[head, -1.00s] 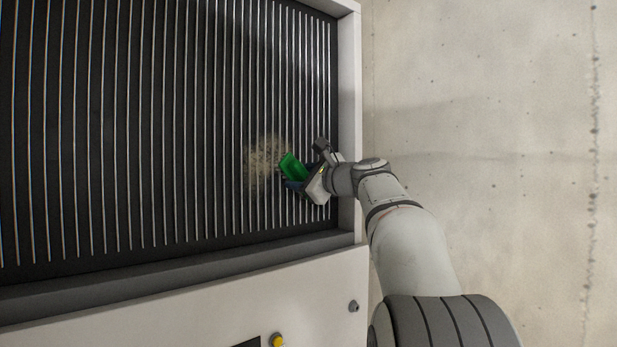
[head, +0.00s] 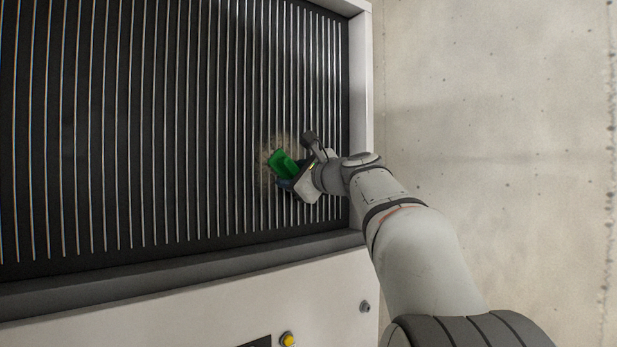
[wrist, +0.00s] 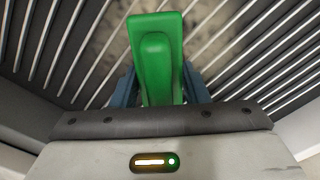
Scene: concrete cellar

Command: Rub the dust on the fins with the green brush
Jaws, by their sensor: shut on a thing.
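The green brush (head: 284,163) is in my gripper (head: 292,180), in front of the fins near the right side of the panel. In the wrist view the brush (wrist: 156,60) stands between the two blue fingers of my gripper (wrist: 160,88), which are shut on it. The dust (head: 268,160) is a beige patch on the fins (head: 180,120), partly hidden by the brush and gripper. In the wrist view some dust (wrist: 200,32) shows behind the brush. I cannot tell whether the bristles touch the fins.
A pale frame (head: 361,90) edges the fins on the right, with a dark ledge (head: 180,268) below. A yellow button (head: 287,339) and a small knob (head: 364,307) sit on the lower white panel. Bare concrete wall (head: 490,120) lies to the right.

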